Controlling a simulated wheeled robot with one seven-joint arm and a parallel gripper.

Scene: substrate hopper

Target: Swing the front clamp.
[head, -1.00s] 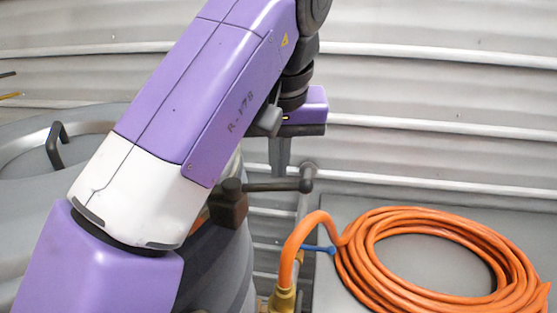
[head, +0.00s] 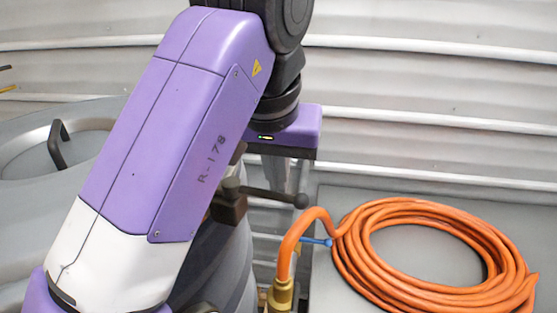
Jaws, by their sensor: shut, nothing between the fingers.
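The front clamp (head: 230,208) is a dark brown block on the side of the grey hopper, below and right of its lid. Its dark bar handle (head: 268,193) reaches out to the right and slopes slightly down to a round knob (head: 301,200). My gripper (head: 288,180) hangs from its purple hand just above and behind the bar, near the knob end. Its grey fingers point down and look shut and empty. The bar hides their tips, so I cannot tell whether they touch it. My forearm covers part of the clamp's left side.
A coiled orange hose (head: 365,262) lies on a grey surface (head: 333,192) at the right, with a brass fitting (head: 281,295) below the clamp. The hopper lid (head: 95,190) with a black handle (head: 57,146) is at left. A corrugated wall (head: 430,90) stands behind.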

